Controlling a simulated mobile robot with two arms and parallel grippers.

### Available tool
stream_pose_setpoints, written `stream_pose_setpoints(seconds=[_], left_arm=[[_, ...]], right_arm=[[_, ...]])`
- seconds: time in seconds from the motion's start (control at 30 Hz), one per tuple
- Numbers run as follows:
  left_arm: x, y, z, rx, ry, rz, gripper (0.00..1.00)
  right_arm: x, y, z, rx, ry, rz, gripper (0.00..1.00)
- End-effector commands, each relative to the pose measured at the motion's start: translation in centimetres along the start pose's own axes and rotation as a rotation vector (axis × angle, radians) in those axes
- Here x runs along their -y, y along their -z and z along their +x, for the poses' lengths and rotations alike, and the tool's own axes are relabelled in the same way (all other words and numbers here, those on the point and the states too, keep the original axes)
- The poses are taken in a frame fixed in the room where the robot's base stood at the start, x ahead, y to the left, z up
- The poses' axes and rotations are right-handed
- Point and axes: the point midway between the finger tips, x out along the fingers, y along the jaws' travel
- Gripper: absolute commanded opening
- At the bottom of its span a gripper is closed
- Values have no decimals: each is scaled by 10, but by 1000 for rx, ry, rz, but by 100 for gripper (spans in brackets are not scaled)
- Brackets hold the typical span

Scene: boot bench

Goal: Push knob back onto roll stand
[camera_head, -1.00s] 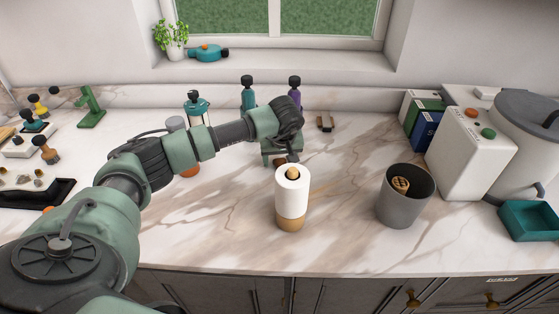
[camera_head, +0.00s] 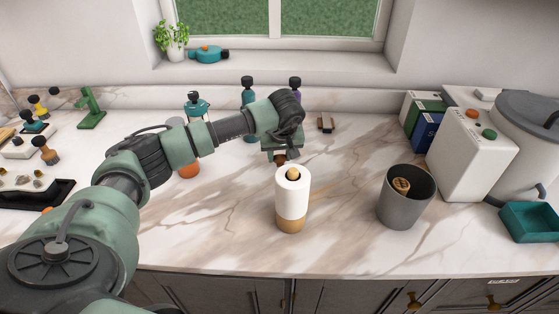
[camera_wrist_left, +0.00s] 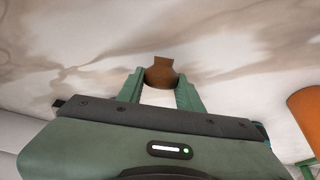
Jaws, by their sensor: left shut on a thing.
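The roll stand (camera_head: 292,222) stands upright on the counter, with a white paper roll (camera_head: 292,194) above its wooden base. A dark, brown-centred top shows in the roll's upper end. My left gripper (camera_head: 279,157) is just behind and to the left of the roll's top. It is shut on a brown knob (camera_wrist_left: 161,73), which sits between its green fingertips in the left wrist view. The knob is apart from the stand's top as far as I can see. My right gripper is not in view.
A grey bin (camera_head: 405,205) with a brown item inside stands to the right. An orange object (camera_head: 189,170) lies behind my left arm. Bottles (camera_head: 248,95) stand at the back wall. The counter between stand and bin is clear.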

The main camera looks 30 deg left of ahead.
Motion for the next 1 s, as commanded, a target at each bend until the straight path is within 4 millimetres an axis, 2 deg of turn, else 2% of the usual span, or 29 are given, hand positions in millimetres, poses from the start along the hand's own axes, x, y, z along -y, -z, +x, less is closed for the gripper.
stream_pose_setpoints(seconds=[0.17,0.4,0.6,0.8,1.0], left_arm=[[-1,16,-35,-7,-5,-2,0],[-1,43,-101,-7,-5,-2,0],[0,59,-143,-3,-4,-1,0],[0,68,-164,-2,-1,0,0],[0,70,-169,0,-1,1,0]], right_arm=[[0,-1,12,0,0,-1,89],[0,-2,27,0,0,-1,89],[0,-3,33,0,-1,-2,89],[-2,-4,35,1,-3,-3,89],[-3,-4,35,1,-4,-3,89]])
